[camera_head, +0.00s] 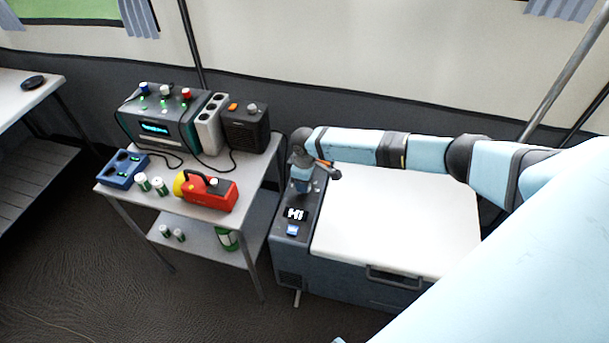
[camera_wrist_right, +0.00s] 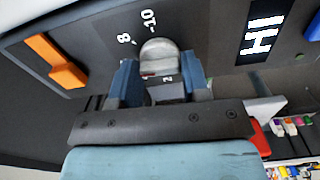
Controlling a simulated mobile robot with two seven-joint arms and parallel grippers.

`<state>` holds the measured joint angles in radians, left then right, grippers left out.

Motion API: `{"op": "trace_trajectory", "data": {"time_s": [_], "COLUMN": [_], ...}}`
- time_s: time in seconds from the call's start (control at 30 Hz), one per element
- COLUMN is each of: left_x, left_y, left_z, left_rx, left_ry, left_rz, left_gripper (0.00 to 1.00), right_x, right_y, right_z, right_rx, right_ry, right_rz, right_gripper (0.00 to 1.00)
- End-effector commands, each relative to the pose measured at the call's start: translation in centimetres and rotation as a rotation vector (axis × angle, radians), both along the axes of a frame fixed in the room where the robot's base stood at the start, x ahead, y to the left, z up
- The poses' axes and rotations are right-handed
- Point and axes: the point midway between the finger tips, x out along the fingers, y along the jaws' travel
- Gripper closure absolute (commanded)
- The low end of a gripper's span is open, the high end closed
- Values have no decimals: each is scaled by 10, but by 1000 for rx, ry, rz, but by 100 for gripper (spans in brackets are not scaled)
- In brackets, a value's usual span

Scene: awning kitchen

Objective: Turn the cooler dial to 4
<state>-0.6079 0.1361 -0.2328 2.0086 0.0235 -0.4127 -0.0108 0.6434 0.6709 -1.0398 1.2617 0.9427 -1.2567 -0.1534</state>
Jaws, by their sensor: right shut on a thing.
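The cooler (camera_head: 395,220) is a large chest with a white lid and a dark control panel at its left end. The panel's display (camera_head: 295,214) reads "Hi"; it also shows in the right wrist view (camera_wrist_right: 266,38). My right gripper (camera_wrist_right: 160,76) is shut on the grey cooler dial (camera_wrist_right: 158,50), a finger on each side. Printed marks "8" and "-10" are visible beyond the dial, and a "2" shows between the fingers; other marks are hidden. In the head view my right gripper (camera_head: 301,184) is over the panel and hides the dial. My left gripper is not in view.
An orange switch (camera_wrist_right: 56,61) is on the panel beside the dial. A metal table (camera_head: 165,203) left of the cooler holds a red and yellow torch (camera_head: 208,191), a power unit (camera_head: 160,125), a dark box (camera_head: 246,130) and a blue charger (camera_head: 123,169). Floor is free at lower left.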

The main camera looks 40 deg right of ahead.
Motion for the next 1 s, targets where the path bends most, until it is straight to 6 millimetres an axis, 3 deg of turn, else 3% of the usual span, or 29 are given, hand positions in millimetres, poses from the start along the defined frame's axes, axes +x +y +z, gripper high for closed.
{"op": "trace_trajectory", "data": {"time_s": [0.3,0.6,1.0], "left_x": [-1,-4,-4], "left_y": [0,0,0], "left_z": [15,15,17], "left_rx": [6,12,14], "left_ry": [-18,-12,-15], "left_rz": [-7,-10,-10], "left_gripper": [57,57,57], "right_x": [0,0,0], "right_y": [1,0,0], "right_z": [1,1,0], "right_rx": [2,2,2], "right_ry": [0,-2,-1], "right_rz": [298,564,790], "right_gripper": [81,81,81]}}
